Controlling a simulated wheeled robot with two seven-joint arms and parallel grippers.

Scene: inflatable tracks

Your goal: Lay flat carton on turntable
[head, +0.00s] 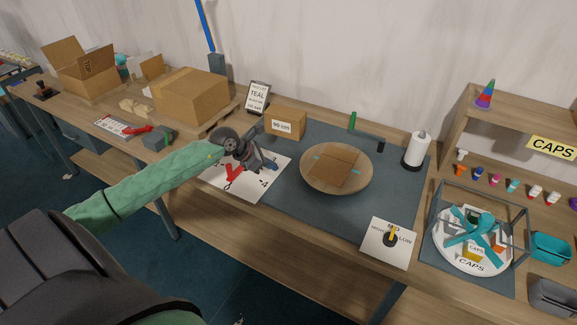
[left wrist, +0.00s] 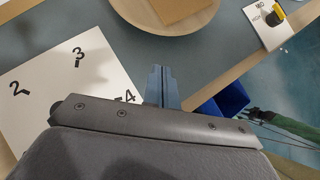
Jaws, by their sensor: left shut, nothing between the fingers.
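A flat brown carton (head: 335,166) with teal tape marks lies on the round wooden turntable (head: 312,183), within its rim. In the left wrist view the carton (left wrist: 180,8) and part of the turntable rim (left wrist: 142,20) show at the top. My left gripper (head: 272,167) is shut and empty, left of the turntable and apart from it, above the numbered white sheet (head: 262,187). In the left wrist view its closed fingers (left wrist: 162,82) point toward the turntable.
A dial card (head: 388,243) lies at the front edge. A wire-framed white caps tray (head: 470,262) is farther right. Bare blue mat surrounds the turntable.

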